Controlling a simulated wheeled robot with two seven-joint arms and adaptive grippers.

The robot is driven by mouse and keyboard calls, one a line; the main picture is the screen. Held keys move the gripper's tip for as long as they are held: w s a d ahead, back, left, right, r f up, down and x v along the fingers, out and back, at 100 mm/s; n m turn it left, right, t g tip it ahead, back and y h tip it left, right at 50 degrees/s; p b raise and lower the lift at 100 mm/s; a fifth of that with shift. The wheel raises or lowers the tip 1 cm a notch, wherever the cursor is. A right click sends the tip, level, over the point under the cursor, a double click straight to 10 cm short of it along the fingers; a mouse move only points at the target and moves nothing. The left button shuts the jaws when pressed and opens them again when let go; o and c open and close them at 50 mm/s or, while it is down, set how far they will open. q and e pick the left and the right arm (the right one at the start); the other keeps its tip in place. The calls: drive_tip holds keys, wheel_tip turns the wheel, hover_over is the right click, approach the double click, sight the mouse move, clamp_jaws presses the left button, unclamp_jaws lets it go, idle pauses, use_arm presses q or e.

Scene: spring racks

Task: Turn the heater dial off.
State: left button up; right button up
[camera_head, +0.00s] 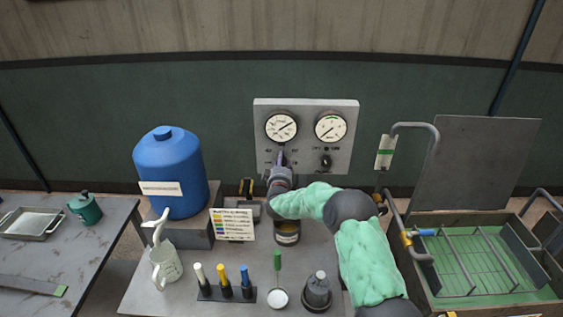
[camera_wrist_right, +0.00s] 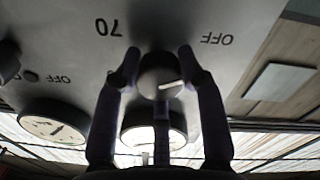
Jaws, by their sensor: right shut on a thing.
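A grey control panel (camera_head: 305,108) stands against the wall with a left gauge (camera_head: 281,127) and a right gauge (camera_head: 330,127). My right gripper (camera_head: 281,160) is at the panel below the left gauge. In the right wrist view its fingers lie on both sides of a round dark dial (camera_wrist_right: 158,76) and are shut on it. The dial's white mark points to the right in that view. Printed labels "70" and "OFF" flank it, with "OFF" on the mark's side. In the head view my gripper hides this dial. My left gripper is not in view.
A second black knob (camera_head: 326,161) sits below the right gauge. A green-floored rack tray (camera_head: 520,303) lies right.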

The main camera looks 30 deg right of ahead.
drive_tip(key=shift+f+n, duration=0.25)
drive_tip(key=shift+n, duration=0.05)
drive_tip(key=o, duration=1.2)
drive_tip(key=shift+r, duration=0.1)
drive_tip(key=shift+c, duration=0.2)
drive_tip(key=shift+s, duration=0.1)
drive_tip(key=v, duration=1.2)
